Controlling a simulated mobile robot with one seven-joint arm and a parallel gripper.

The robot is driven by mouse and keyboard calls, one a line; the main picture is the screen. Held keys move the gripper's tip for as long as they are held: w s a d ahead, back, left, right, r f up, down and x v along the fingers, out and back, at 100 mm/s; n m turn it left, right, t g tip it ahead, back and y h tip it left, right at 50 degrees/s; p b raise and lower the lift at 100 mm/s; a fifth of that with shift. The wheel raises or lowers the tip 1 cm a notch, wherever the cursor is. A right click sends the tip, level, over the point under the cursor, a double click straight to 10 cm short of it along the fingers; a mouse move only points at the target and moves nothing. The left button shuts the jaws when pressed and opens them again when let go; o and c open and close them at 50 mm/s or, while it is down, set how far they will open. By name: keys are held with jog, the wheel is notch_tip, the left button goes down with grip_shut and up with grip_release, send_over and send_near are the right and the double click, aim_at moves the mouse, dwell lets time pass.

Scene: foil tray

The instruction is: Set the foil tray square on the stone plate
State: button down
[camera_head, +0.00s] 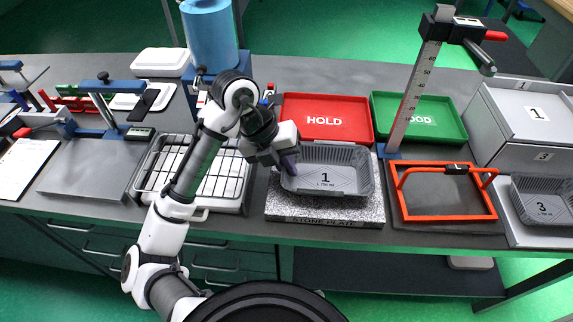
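The foil tray (345,184), a grey ribbed tray marked "1", is over the stone plate (290,207), a speckled slab with "STONE PLATE" on its front edge. The tray sits toward the back of the plate and looks slightly turned against it. More bare stone shows at the front and left. I cannot tell whether its base rests fully on the stone. My gripper (289,164) is at the tray's left wall, near the rim. Its fingertips are small and partly hidden there, so whether they are closed on the wall is unclear.
A red HOLD tray (326,112) and a green tray (418,112) stand behind. A wire rack (215,180) is left of the plate. A ruled upright post (412,95) and an orange frame (446,216) are to the right. Another tray marked "3" (543,207) is far right.

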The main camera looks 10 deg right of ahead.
jog(key=shift+f, duration=0.1)
jog(key=c, duration=1.6)
grip_release()
jog(key=shift+o, duration=0.2)
jog(key=b+v, duration=0.1)
jog(key=v, duration=1.3)
jog(key=shift+s, duration=0.1)
